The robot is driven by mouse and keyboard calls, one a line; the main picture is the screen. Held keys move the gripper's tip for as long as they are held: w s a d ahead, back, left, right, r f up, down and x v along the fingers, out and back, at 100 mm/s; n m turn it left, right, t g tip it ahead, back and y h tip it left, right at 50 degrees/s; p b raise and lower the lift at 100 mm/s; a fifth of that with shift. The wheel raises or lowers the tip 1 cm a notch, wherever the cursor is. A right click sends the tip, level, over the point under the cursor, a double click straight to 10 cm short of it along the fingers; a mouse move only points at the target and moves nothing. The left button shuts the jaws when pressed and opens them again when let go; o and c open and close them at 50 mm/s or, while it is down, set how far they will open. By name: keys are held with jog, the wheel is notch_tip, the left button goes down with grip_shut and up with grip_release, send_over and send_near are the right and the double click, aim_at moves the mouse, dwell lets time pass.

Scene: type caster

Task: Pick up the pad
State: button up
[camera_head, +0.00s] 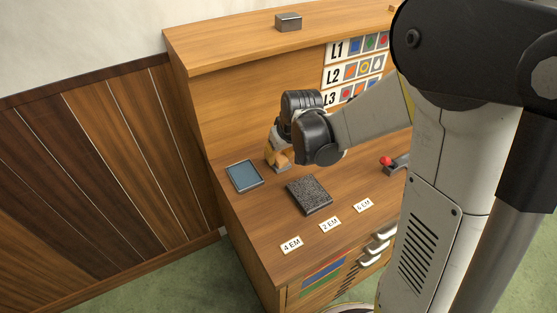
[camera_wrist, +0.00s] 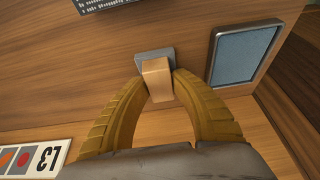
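A small tan block on a grey square base (camera_wrist: 155,56) stands on the wooden desk top; it looks like a handled pad, though I cannot be sure it is the task's pad. My gripper (camera_wrist: 160,78) has its two yellow-brown fingers on either side of the tan block (camera_wrist: 157,84). The fingertips lie very close to its sides; whether they press on it cannot be told. In the head view my gripper (camera_head: 278,157) points down at the desk, its dark knuckles hiding part of the block. A blue flat panel in a dark frame (camera_head: 244,176) lies just left of it.
A dark speckled slab (camera_head: 309,195) lies in front of my gripper. Label cards (camera_head: 330,224) line the front of the desk. A red-knobbed item (camera_head: 386,161) is at right. The upright back panel (camera_head: 250,95) rises behind, with a grey box (camera_head: 288,22) on top.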

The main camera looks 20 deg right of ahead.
aim_at(280, 156)
grip_shut()
jog(key=shift+r, duration=0.4)
notch_tip(280, 156, up, 4)
jog(key=p, duration=0.2)
jog(key=shift+s+d+p, duration=0.1)
jog(key=shift+s+p, duration=0.05)
jog(key=shift+p, duration=0.2)
jog(key=s+d+r+p, duration=0.3)
jog(key=s+d+r, duration=0.3)
jog(key=s+d, duration=0.1)
jog(key=shift+s+d+p, duration=0.15)
jog(key=shift+s+p, duration=0.2)
jog(key=shift+s, duration=0.45)
jog(key=shift+r, duration=0.1)
